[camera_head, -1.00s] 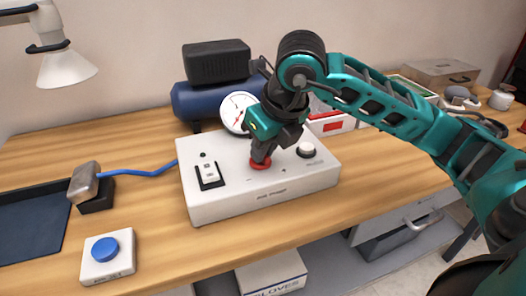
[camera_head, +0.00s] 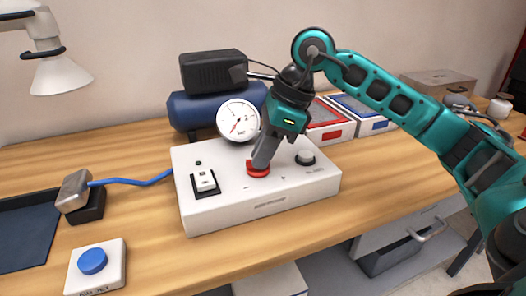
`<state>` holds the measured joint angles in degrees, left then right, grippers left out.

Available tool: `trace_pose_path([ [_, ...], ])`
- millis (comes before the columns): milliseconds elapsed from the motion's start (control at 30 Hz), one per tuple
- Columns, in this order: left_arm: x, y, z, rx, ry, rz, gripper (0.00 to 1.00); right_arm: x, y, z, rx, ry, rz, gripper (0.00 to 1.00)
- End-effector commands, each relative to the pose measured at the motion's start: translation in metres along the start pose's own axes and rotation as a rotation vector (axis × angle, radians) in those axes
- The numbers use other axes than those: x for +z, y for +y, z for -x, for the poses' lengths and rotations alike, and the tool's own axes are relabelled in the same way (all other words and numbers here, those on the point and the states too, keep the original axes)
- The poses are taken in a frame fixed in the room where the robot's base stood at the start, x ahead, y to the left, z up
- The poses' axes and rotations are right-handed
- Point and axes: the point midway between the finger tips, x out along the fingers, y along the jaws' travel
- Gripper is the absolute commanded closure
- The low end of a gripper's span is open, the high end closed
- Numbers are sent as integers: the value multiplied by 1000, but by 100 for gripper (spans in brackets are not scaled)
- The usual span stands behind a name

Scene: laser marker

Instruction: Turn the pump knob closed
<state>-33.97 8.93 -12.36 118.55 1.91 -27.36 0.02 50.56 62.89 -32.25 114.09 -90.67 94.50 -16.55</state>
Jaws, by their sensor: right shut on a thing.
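The pump box (camera_head: 225,210) is a white case on the wooden bench. On its top are a red knob (camera_head: 258,170), a white rocker switch (camera_head: 204,181) to its left and a grey-white knob (camera_head: 305,157) to its right. My right gripper (camera_head: 262,160) reaches down from above and is shut on the red knob. Its fingers hide part of the knob. A round white gauge (camera_head: 238,119) with a red needle stands behind the box. My left gripper is not in view.
A blue cylinder (camera_head: 190,110) with a black block (camera_head: 213,70) on it stands behind the box.

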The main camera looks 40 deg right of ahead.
Motion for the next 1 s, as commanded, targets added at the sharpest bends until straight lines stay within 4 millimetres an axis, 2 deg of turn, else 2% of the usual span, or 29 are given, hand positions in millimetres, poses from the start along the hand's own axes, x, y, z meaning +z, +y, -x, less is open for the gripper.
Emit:
trace_pose_path([
  [1000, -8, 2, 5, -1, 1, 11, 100, 4, -8, -1, 349, 1, 851, 100],
])
